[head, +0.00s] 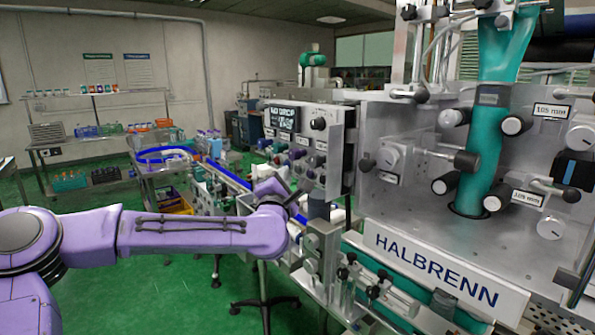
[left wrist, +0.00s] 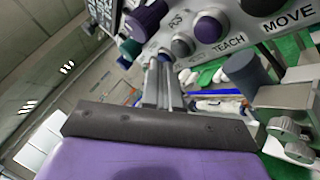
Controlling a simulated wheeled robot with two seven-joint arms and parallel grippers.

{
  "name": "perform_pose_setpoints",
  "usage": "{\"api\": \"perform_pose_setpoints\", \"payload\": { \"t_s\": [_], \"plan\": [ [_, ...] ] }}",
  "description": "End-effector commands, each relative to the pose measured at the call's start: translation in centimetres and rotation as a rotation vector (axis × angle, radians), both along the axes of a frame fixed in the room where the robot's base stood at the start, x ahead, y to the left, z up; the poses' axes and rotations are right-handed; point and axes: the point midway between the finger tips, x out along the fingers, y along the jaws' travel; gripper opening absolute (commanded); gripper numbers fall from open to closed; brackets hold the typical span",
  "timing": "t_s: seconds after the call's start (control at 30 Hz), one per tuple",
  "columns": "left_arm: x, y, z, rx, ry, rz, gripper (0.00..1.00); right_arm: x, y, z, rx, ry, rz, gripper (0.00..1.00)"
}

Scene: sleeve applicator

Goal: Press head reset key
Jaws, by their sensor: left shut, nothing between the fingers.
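The grey control panel (head: 325,150) shows in the head view, with a lit display (head: 283,120) that seems to read "NO DROP", and knobs and keys below it. Its labels are too small there to read, and I cannot tell which key is head reset. In the left wrist view the panel (left wrist: 215,52) carries a purple knob (left wrist: 147,20), a grey key (left wrist: 182,46) and a purple key (left wrist: 211,25). "POS", "TEACH" and "MOVE" are legible. My left gripper (head: 303,190) is shut and empty at the panel's lower edge; its fingertips (left wrist: 161,62) point at the lower key row. Contact is unclear.
The HALBRENN machine (head: 385,215) with a teal sleeve (head: 485,165) stands at the right. A conveyor with blue rails (head: 230,177) runs behind my left arm. A shelf with bottles (head: 85,150) stands at the back left. Green floor is open at the left.

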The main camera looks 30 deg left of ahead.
Motion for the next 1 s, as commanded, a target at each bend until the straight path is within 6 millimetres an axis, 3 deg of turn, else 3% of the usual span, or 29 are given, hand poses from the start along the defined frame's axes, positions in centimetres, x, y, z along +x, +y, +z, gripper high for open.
{"api": "perform_pose_setpoints", "payload": {
  "t_s": [0.73, 1.0],
  "plan": [
    [0.03, 0.00, -0.01, 0.000, 0.000, 0.000, 0.00, 0.00, 0.00, -0.03, 0.000, 0.000, 0.000, 0.00],
    [0.86, -0.31, -0.06, 0.000, -0.001, 0.001, 0.00, 0.00, -0.01, -0.43, 0.000, 0.000, 0.000, 0.00]
  ]
}}
